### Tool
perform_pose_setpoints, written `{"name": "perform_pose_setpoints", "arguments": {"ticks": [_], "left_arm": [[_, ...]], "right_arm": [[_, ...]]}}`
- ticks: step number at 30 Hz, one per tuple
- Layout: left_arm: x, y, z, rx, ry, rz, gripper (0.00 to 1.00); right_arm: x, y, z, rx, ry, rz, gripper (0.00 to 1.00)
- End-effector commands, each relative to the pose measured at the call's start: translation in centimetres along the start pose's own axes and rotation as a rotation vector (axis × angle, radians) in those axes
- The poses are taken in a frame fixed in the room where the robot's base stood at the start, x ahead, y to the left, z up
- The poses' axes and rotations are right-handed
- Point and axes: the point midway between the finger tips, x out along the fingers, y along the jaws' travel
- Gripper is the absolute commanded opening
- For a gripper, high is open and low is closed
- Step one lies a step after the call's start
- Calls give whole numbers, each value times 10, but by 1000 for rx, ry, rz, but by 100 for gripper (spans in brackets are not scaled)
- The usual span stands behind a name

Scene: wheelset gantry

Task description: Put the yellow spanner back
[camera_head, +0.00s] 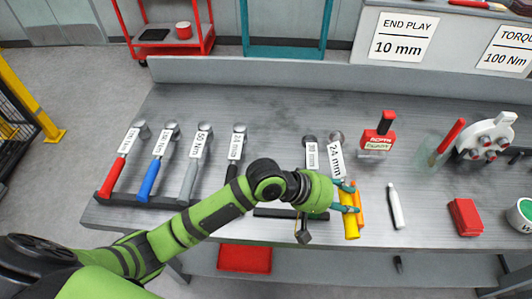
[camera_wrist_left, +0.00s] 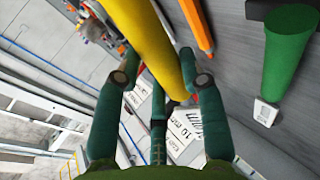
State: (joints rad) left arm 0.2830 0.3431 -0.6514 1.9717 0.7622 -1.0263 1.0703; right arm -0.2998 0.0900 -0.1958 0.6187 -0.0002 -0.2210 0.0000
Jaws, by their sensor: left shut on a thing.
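The yellow spanner (camera_head: 351,226) has a thick yellow handle and a 24 mm label, with its round head toward the back of the bench. My left gripper (camera_head: 347,197) is shut on its handle near the front of the bench. In the left wrist view, the yellow handle (camera_wrist_left: 155,45) runs between the two fingers (camera_wrist_left: 163,79). The short dark rack (camera_head: 277,213) lies by the bench's front edge, partly hidden by my arm. I cannot tell whether the spanner touches it. My right gripper is out of view.
A 30 mm spanner (camera_head: 312,155) lies close left; its green handle (camera_wrist_left: 287,50) shows in the left wrist view. An orange pen-like item (camera_head: 362,207) is close right, then a white marker (camera_head: 395,206). Several wrenches (camera_head: 191,178) lie left in a dark rack.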

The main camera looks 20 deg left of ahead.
Motion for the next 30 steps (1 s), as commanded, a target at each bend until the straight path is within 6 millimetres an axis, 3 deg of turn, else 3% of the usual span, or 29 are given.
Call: {"name": "perform_pose_setpoints", "arguments": {"ticks": [2,8,15,21,30], "left_arm": [[-2,-1,-6,37,-58,-80,0],[-16,-29,-21,107,-195,-308,0],[-82,-78,-73,129,-260,-574,0],[-128,-96,-102,98,-256,-669,1],[-139,-100,-108,87,-254,-689,1]], "right_arm": [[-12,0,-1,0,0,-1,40],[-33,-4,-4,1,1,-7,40],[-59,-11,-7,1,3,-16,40],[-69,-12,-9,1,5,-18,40],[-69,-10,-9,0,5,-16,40]]}}
